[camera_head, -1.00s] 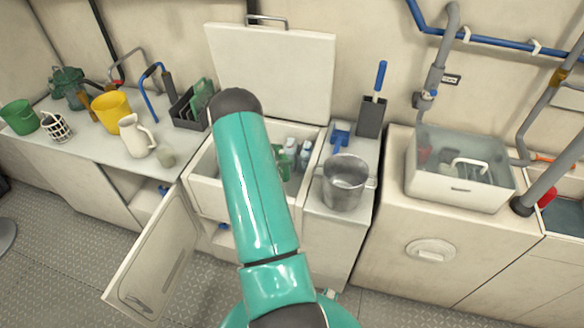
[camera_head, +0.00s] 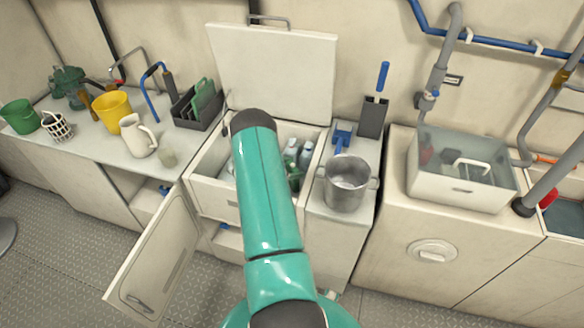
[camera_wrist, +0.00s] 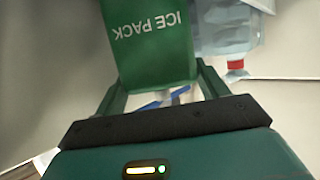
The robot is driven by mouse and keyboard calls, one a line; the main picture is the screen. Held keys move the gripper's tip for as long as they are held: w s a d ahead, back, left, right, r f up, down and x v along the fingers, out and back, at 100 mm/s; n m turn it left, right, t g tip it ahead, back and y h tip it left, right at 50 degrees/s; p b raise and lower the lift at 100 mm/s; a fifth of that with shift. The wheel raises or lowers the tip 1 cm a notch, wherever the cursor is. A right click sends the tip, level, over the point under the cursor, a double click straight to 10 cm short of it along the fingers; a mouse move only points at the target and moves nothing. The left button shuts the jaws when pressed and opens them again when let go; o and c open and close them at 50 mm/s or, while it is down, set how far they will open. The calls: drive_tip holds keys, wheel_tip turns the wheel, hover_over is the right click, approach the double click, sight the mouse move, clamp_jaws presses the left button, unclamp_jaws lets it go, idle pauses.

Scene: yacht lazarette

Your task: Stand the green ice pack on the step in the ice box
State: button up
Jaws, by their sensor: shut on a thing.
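The green ice pack (camera_wrist: 150,40) is between the fingers of my gripper (camera_wrist: 160,84) in the wrist view, its "ICE PACK" lettering upside down. My gripper is shut on it. In the head view my teal arm hides the gripper and part of the open ice box (camera_head: 213,200). The ice box has pale walls and a raised lid (camera_head: 275,75). Clear bottles (camera_head: 291,151) stand inside it at the right. A bottle with a red cap (camera_wrist: 235,64) lies close right of the pack in the wrist view. I cannot make out the step.
A metal pot (camera_head: 346,186) and a dark holder (camera_head: 372,117) stand right of the ice box. A dark rack with green panels (camera_head: 200,100), a white jug (camera_head: 137,136) and a yellow bucket (camera_head: 111,107) are on the left counter. A cabinet door (camera_head: 155,255) hangs open below.

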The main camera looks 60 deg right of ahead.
drive_tip(key=o, duration=1.5)
drive_tip(key=shift+w+a+r, duration=0.1)
drive_tip(key=shift+r, duration=0.15)
drive_tip(key=v, duration=0.7)
drive_tip(key=shift+a+r, duration=0.1)
